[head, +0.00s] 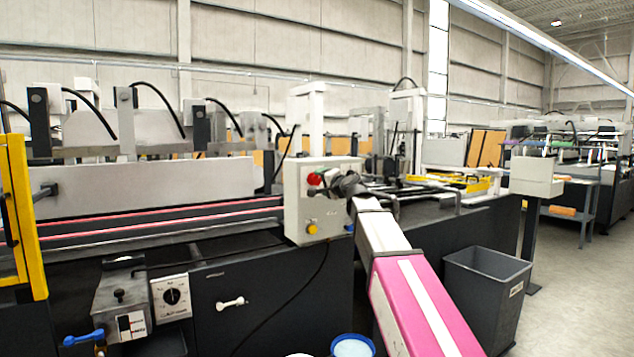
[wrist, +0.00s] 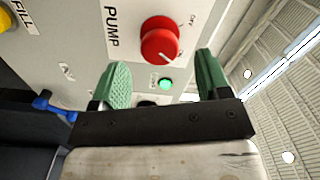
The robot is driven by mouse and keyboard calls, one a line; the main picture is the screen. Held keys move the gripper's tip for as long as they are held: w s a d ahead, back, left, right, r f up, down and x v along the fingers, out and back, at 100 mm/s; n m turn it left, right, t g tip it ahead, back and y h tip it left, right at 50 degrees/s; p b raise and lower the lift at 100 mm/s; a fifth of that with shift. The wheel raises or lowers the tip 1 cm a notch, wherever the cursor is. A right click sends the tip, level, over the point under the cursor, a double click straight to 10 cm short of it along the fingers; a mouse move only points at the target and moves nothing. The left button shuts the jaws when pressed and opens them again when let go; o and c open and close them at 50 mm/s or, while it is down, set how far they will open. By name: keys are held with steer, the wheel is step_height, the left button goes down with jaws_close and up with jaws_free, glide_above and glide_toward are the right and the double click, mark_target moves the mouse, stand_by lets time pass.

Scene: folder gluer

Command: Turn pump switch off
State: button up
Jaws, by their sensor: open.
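The pump switch is a round red knob (wrist: 160,40) on a grey panel beside the printed word PUMP. Its pale mark points to the lower right, toward a small label that seems to read ON. A green lamp (wrist: 165,84) glows below the knob. In the head view the red knob (head: 314,179) is on the front of the control box (head: 297,212). My gripper (wrist: 162,65) is open, its green-padded fingers apart on either side of the lamp, short of the knob and not touching it. In the head view my gripper (head: 340,187) is at the box's right side, partly covering its face.
A yellow button (head: 312,228) sits low on the box; a blue-handled valve (wrist: 42,103) shows at left in the wrist view. A dial (head: 172,296) is on the lower left machine front. A grey bin (head: 485,290) stands right of my arm. The aisle at right is clear.

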mark_target(317, 180)
steer(key=x, duration=0.4)
steer(key=shift+w+a, duration=0.2)
steer(key=shift+w, duration=0.05)
steer(key=c, duration=0.9)
steer(key=shift+n, duration=0.3)
steer(key=n, duration=1.3)
steer(key=shift+n, duration=0.3)
